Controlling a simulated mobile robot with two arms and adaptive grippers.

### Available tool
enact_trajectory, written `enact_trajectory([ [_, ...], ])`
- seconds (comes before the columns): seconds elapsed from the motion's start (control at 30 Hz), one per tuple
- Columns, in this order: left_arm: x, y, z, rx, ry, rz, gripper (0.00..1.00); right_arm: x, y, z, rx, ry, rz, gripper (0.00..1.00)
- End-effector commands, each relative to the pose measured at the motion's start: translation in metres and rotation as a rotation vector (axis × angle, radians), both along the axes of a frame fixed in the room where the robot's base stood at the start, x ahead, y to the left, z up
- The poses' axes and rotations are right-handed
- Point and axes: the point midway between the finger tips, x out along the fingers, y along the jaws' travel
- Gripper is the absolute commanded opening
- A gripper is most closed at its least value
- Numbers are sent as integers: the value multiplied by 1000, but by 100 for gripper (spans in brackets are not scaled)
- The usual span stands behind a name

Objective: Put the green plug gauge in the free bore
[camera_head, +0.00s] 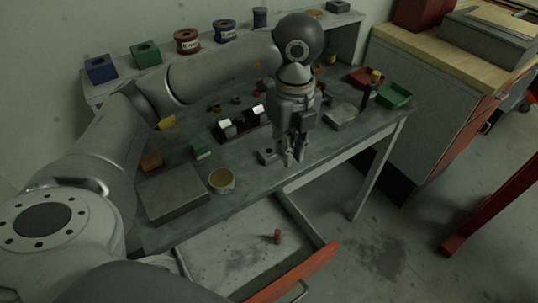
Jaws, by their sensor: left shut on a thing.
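My left gripper (290,158) points down near the front edge of the grey-green workbench (235,185). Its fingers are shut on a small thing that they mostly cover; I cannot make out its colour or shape. Just left of the fingertips is a small dark block (265,157) with a round feature on top; I cannot tell whether this is an open bore. I cannot pick out a green plug gauge for certain. My right gripper is not in view.
A flat grey plate (172,194), a round tin (222,181) and a small green-and-white block (202,152) lie left of the gripper. Green (394,97) and red trays are at the right end. Below, an open drawer (235,255) holds a small red piece (277,237).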

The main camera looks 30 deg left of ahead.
Motion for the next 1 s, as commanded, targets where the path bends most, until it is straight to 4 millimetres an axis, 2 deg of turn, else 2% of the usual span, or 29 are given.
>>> enact_trajectory([
  [0.1, 2, 1, 4, -2, 0, 163, 0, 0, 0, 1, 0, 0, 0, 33],
  [0.2, 3, 1, 6, -3, 0, 252, 0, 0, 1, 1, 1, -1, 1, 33],
  [0.37, 9, 9, 2, -3, 5, 310, 0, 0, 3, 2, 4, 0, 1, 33],
  [0.73, 61, 76, -35, -1, 8, 313, 0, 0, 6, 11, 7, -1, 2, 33],
  [0.9, 77, 95, -66, -1, 6, 309, 0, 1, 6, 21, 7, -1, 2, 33],
  [1.0, 82, 101, -77, -1, 4, 307, 0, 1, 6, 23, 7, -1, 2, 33],
])
